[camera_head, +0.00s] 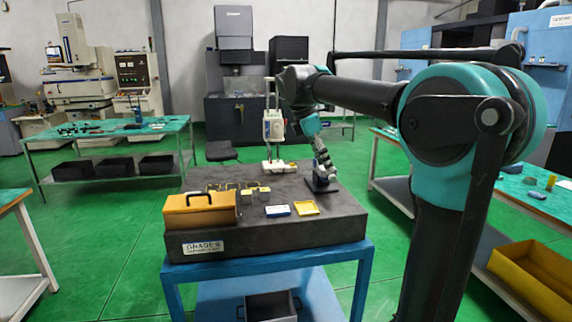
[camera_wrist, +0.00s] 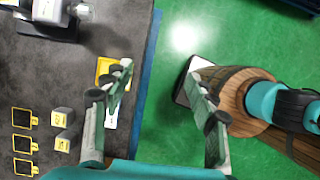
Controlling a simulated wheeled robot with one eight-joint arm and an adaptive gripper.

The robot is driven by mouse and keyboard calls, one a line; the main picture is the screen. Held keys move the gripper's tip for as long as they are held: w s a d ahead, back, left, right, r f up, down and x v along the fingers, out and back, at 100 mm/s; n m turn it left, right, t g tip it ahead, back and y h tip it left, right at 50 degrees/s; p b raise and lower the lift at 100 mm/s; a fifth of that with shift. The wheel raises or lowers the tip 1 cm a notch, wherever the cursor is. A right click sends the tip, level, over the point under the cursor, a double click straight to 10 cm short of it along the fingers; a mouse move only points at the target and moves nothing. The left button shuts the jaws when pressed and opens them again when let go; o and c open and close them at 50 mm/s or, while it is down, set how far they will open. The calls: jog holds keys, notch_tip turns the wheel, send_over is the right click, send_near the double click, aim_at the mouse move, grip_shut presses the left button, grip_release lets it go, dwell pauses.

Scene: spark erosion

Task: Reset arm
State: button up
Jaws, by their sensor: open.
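My gripper (camera_wrist: 160,80) is open in the wrist view, with its two grey-green fingers wide apart and nothing between them. It looks down across the blue edge of the granite table (camera_head: 340,226), and green floor shows between the fingers. The left finger overlaps the view of a small yellow tray (camera_wrist: 103,68); the gap in height cannot be judged. In the head view my teal and black arm reaches from the right toward the table. The fingertips cannot be made out clearly there.
The table holds an orange toolbox (camera_head: 200,212), a blue-and-white card (camera_head: 278,211), the yellow tray (camera_head: 306,208), a white gauge stand (camera_head: 273,127), a dark-based stand (camera_head: 321,184) and several small blocks. Benches stand left and right, with green floor between.

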jog(key=s+d+f+m+t+y, duration=0.1)
jog(key=s+d+f+m, duration=0.1)
jog(key=s+f+m, duration=0.4)
jog(key=s+d+f+m+t+y, duration=0.1)
jog(key=s+f+m, duration=0.6)
jog(key=f, duration=0.9)
jog(key=s+d+f+m+t+y, duration=0.1)
jog(key=s+d+f+m+y, duration=0.1)
jog(key=s+d+f+m, duration=0.2)
jog(key=s+f+m, duration=0.3)
jog(key=s+f, duration=0.2)
jog(key=f, duration=0.2)
jog(key=shift+s+d+f+y, duration=0.3)
jog(key=shift+s+d+f, duration=0.05)
jog(key=shift+d, duration=0.05)
jog(key=shift+c, duration=0.2)
